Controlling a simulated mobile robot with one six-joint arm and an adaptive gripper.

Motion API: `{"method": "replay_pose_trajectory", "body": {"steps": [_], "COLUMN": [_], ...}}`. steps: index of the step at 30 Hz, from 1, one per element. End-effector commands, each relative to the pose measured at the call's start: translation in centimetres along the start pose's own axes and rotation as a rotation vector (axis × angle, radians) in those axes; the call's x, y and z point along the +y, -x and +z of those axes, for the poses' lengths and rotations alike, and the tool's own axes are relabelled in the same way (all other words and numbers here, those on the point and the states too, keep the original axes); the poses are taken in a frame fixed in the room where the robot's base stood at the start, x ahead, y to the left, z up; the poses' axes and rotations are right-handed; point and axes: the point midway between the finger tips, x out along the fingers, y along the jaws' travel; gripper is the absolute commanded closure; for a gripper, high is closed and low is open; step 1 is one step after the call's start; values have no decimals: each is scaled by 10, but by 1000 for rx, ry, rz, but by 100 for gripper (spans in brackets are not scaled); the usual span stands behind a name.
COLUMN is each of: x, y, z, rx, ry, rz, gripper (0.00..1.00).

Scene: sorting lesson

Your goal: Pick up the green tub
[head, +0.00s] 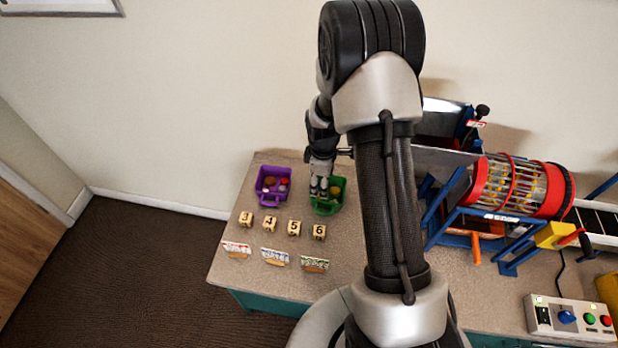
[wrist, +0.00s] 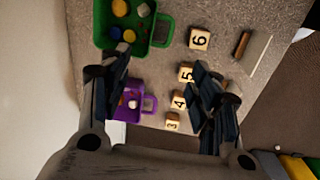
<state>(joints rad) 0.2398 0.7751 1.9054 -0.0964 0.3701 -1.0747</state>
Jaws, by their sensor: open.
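The green tub (head: 338,188) stands on the table at the back, right of a purple tub (head: 262,187), and is partly hidden by my gripper in the head view. In the wrist view the green tub (wrist: 162,30) is at the upper left, cut by the top edge. It holds yellow, blue and grey pieces, and its handle points right. My gripper (head: 321,186) is over or near the tub in the head view. In the wrist view my gripper (wrist: 157,70) is open with nothing between its fingers. The height gap to the tub cannot be told.
Several numbered wooden blocks (head: 294,228) stand in front of the tubs. Three small cards (head: 275,257) stand nearer the front edge. A red drum machine (head: 520,187) and a button box (head: 570,318) fill the right side. The purple tub's contents show in the wrist view (wrist: 148,104).

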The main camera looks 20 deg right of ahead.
Motion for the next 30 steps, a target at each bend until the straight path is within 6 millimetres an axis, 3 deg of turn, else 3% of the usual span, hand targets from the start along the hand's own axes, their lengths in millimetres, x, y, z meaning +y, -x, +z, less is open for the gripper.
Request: {"method": "replay_pose_trajectory", "body": {"steps": [5,18,30], "x": [0,-2,0], "y": [-23,-114,-144], "z": [3,3,4], "rx": [-4,-4,-3], "ry": [21,19,18], "rz": [-9,-9,-7], "gripper": [43,43,43]}}
